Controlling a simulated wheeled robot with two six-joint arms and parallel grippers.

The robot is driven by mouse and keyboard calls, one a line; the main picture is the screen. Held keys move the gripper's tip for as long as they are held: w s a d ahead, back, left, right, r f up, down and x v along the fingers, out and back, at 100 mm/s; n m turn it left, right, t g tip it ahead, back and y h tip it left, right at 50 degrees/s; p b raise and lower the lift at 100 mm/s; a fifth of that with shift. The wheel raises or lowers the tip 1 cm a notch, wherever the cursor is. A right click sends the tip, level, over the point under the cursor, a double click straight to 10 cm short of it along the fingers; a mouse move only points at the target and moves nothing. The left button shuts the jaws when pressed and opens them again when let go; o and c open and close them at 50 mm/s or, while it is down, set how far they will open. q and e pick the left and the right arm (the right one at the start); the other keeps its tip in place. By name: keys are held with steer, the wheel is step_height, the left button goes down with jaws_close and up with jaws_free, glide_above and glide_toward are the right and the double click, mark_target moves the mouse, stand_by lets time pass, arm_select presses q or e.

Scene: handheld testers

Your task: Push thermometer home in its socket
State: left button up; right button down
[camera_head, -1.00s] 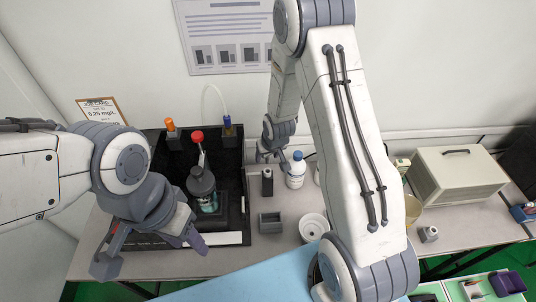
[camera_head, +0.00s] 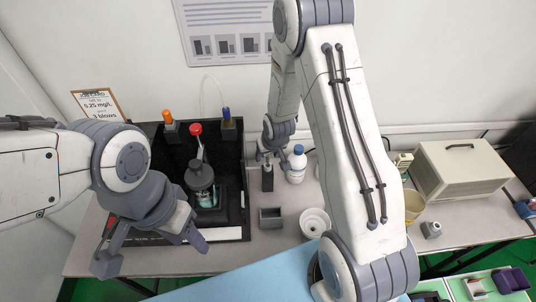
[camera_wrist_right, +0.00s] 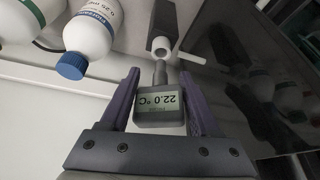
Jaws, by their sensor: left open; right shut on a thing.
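The thermometer (camera_wrist_right: 160,108) is a small grey block whose display reads 22.0 °C, upside down in the right wrist view. My right gripper (camera_wrist_right: 161,80) is shut on it, one purple finger on each side. Its short metal probe (camera_wrist_right: 160,73) points at the dark socket (camera_wrist_right: 164,22), which has a pale ring at its mouth. The probe tip is close to the ring; I cannot tell if it is inside. In the head view my right gripper (camera_head: 268,153) is just above the dark socket (camera_head: 267,180). My left gripper (camera_head: 155,252) is open and empty at the front left.
A white bottle (camera_head: 296,165) stands right beside the socket. A small grey box (camera_head: 270,217) and white bowl (camera_head: 314,222) are in front. A beige case (camera_head: 460,172) is at right.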

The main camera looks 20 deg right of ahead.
mark_target(268, 160)
steer(key=shift+f+b, duration=1.6)
steer(key=shift+f, duration=0.25)
stand_by(0.4)
steer(key=shift+c, duration=0.2)
jaws_free()
steer(key=shift+s+r, duration=0.15)
steer(key=shift+r, duration=0.45)
steer(key=v, duration=0.4)
steer(key=shift+r, duration=0.2)
steer(key=p+v, duration=0.2)
steer(key=v, duration=0.3)
steer(key=shift+s, duration=0.15)
